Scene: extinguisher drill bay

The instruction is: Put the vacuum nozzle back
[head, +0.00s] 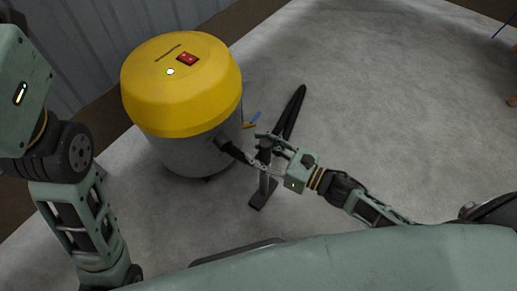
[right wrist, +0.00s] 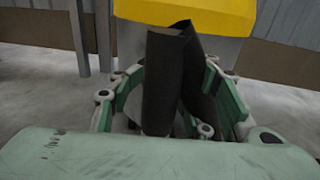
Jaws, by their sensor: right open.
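The vacuum (head: 180,95) has a yellow lid with a red switch and a lit green lamp, over a grey drum. A short black hose stub (head: 228,147) comes out of its side. A grey post with a dark flat foot (head: 262,196) stands in front of it. My right gripper (head: 268,147) is open at the top of the post, its fingers on either side of a black tube, which looks like the nozzle (right wrist: 165,80). In the right wrist view the tube stands between the spread fingers; whether they touch it I cannot tell. My left gripper is out of view.
A long black piece (head: 293,108) lies behind the post, perhaps hose. A small blue and orange item (head: 252,120) is on the floor by the drum. A corrugated wall (head: 85,40) stands behind the vacuum. The grey floor to the right is mostly clear.

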